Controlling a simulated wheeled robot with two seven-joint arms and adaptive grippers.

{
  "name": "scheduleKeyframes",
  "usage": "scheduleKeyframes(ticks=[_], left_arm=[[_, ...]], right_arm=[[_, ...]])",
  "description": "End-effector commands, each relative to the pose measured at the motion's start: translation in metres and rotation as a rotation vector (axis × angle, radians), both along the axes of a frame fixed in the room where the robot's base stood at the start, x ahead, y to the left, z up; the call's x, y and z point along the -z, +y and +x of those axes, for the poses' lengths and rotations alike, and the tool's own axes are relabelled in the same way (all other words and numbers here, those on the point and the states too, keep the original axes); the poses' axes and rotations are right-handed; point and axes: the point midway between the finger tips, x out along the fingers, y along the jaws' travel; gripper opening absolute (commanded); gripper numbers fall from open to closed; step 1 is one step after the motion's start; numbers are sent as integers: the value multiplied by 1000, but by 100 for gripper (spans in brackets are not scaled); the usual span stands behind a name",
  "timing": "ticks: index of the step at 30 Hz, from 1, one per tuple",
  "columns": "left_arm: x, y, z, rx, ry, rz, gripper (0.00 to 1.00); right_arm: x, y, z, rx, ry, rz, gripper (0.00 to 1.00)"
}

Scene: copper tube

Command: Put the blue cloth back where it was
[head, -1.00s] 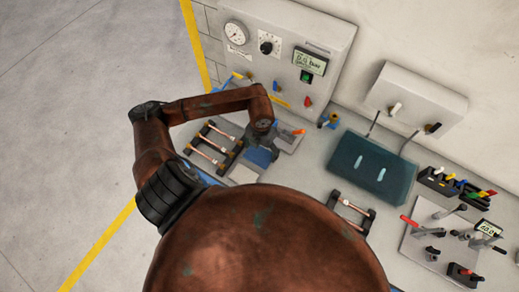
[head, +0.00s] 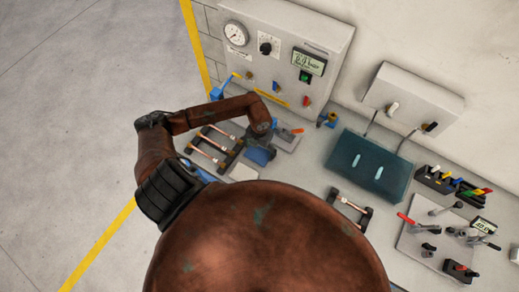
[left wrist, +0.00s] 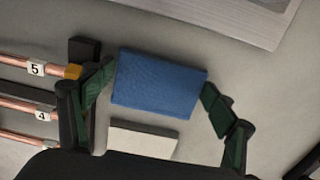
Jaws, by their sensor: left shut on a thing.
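The blue cloth (head: 259,155) is a small folded rectangle at the middle left of the bench, beside the copper-tube rack. In the left wrist view the cloth (left wrist: 160,83) lies between the two green-padded fingers of my left gripper (left wrist: 157,92). The gripper is shut on it, with one finger at its left edge and one at its right. In the head view my left gripper (head: 262,136) is just above the cloth and hides part of it. Whether the cloth touches the bench is unclear. My right gripper is not in view.
A pale pad (left wrist: 142,139) lies next to the cloth. The rack of copper tubes (head: 212,148) is close on the left. A gauge panel (head: 283,50) stands behind. A dark teal mat (head: 370,165) and a clamp fixture (head: 440,235) are to the right.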

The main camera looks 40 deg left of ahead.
Motion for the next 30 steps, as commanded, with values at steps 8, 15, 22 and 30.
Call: scheduleKeyframes(ticks=[8,15,22,30], left_arm=[[1,0,0,0,0,0,95],[1,0,0,0,0,0,96],[-9,0,1,2,-4,0,96],[-62,1,2,2,-5,3,96]], right_arm=[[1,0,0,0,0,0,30],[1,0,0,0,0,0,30],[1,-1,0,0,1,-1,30],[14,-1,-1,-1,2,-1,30]])
